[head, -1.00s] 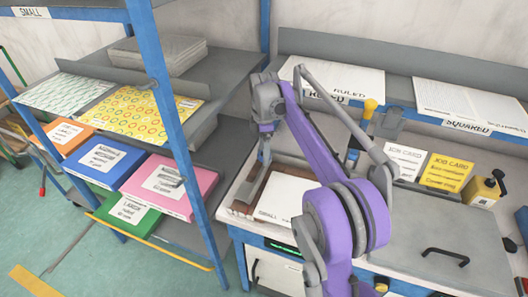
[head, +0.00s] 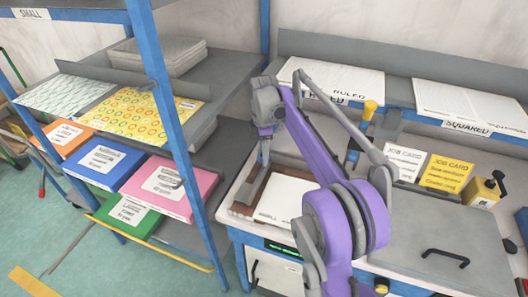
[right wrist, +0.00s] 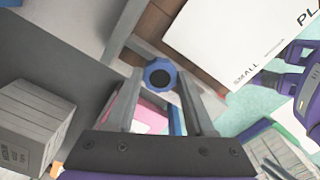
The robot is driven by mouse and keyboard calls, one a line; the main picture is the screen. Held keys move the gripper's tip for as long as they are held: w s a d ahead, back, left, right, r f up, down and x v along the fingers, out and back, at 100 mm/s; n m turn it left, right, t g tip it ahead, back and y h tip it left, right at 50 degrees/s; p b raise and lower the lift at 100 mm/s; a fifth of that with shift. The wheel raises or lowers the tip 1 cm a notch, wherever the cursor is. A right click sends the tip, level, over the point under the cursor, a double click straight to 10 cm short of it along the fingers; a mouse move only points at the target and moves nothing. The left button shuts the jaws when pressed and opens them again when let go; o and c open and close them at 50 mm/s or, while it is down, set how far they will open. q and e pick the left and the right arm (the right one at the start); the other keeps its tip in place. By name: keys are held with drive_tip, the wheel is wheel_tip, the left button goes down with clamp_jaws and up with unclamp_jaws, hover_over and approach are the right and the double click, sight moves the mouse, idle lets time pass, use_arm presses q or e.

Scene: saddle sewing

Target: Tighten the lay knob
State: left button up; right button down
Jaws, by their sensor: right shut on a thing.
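A blue round knob (right wrist: 159,74) with a dark centre shows in the right wrist view, beside the wooden edge of the saddle. My right gripper (right wrist: 160,78) is shut on it, with one finger on either side. In the head view the right gripper (head: 264,152) points down at the back left corner of the wooden saddle (head: 243,197), and the knob is hidden there. White paper marked small (head: 285,200) lies in the saddle; it also shows in the right wrist view (right wrist: 235,35). My left gripper is not recognisable in either view.
A blue-framed shelf (head: 178,135) with coloured folders stands close on the left. Ruled sheets (head: 335,82) and squared sheets (head: 460,100) lie on the back ledge. Job cards (head: 445,172) and a grey lid with a black handle (head: 445,257) are on the right.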

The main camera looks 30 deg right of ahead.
drive_tip(key=m+p, duration=0.1)
drive_tip(key=m, duration=0.3)
drive_tip(key=shift+m, duration=0.3)
drive_tip(key=m, duration=0.5)
drive_tip(key=shift+p, duration=0.35)
drive_tip(key=m, duration=0.5)
drive_tip(key=shift+m, duration=0.4)
drive_tip(key=m, duration=0.4)
drive_tip(key=shift+m+p, duration=0.35)
drive_tip(key=shift+m, duration=0.05)
drive_tip(key=shift+c, duration=1.3)
unclamp_jaws()
drive_tip(key=shift+r, duration=0.15)
